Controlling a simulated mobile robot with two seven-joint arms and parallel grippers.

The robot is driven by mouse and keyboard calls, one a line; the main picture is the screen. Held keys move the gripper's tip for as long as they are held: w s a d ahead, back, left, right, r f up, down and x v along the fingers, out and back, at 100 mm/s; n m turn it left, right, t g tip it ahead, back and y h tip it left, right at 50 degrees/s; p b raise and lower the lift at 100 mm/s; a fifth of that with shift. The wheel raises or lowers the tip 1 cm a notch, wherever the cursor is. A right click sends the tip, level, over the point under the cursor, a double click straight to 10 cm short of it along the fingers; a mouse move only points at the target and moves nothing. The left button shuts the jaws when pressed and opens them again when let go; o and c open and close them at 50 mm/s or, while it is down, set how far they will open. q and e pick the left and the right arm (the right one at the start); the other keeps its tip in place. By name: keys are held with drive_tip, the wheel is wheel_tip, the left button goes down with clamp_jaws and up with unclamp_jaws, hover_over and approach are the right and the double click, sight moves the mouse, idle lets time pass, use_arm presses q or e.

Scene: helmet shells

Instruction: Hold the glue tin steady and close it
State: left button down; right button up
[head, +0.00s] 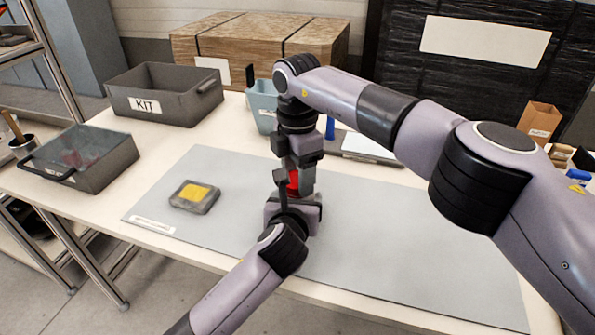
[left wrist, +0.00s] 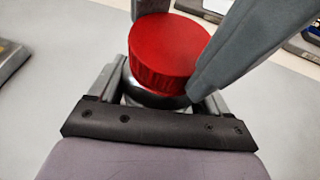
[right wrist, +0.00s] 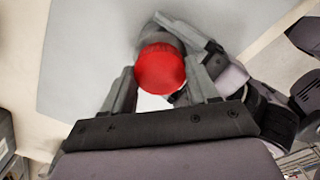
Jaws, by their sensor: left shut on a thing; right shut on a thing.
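The red lid (left wrist: 168,50) sits over the glue tin (left wrist: 133,92), whose metallic body shows only in part below it. I cannot tell whether the lid is fully seated. My left gripper (head: 293,207) is shut on the tin's body from the near side, low over the mat. My right gripper (head: 297,178) comes down from above and is shut on the lid, which shows between its fingers in the right wrist view (right wrist: 160,70). In the head view the fingers hide most of the tin, and only some red (head: 293,182) shows.
A grey mat (head: 400,240) covers the table's front. A grey block with a yellow top (head: 196,196) lies on it at left. A KIT bin (head: 165,95), a clear-lidded box (head: 82,158) and a light blue bin (head: 262,105) stand around it. The mat's right half is clear.

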drive_tip(key=m, duration=1.3)
drive_tip(key=o, duration=1)
drive_tip(key=shift+s, duration=0.1)
drive_tip(key=shift+a, duration=0.1)
drive_tip(key=shift+s+a, duration=0.1)
drive_tip(key=shift+s, duration=0.1)
drive_tip(key=shift+r, duration=0.1)
drive_tip(key=shift+w+r, duration=0.1)
drive_tip(key=shift+r, duration=2.15)
